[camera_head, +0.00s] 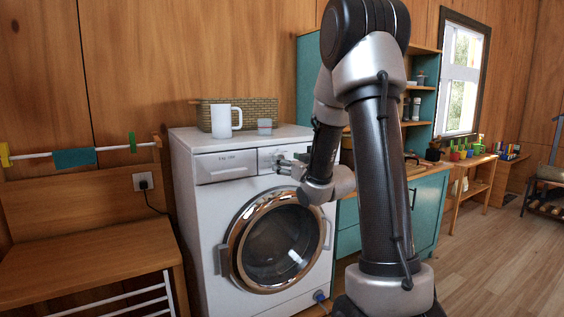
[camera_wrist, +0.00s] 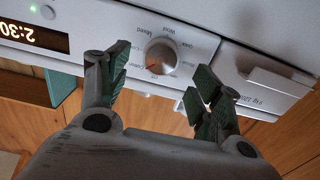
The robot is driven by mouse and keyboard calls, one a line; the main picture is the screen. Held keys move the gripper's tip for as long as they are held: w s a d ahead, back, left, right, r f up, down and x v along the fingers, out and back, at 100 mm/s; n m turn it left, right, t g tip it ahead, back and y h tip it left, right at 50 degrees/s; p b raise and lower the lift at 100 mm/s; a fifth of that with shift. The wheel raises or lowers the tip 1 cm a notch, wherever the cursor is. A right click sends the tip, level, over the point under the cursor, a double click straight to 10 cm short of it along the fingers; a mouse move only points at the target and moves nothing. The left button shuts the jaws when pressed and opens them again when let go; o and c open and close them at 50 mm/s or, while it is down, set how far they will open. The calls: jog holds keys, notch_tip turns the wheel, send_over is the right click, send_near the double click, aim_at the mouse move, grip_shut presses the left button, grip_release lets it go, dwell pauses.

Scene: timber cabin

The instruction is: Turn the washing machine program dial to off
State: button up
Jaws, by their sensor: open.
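The washing machine (camera_head: 215,235) is white with a round chrome-rimmed door and stands against the timber wall. In the wrist view its control panel appears upside down, with the round silver program dial (camera_wrist: 160,57) ringed by printed labels. My gripper (camera_wrist: 157,80) is open, with one finger on each side of the dial and the dial between the fingertips. I cannot tell whether either finger touches it. In the head view my gripper (camera_head: 282,163) is at the front of the panel, and the dial is hidden behind it.
A wooden bench (camera_head: 90,255) stands at left.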

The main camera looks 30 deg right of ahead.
jog(key=w, duration=0.3)
jog(key=shift+w, duration=0.4)
jog(key=shift+c, duration=0.2)
jog(key=c, duration=0.9)
jog(key=shift+c, duration=0.2)
jog(key=shift+a, duration=0.1)
jog(key=n, duration=0.8)
jog(key=shift+a+n, duration=0.15)
jog(key=shift+n, duration=0.25)
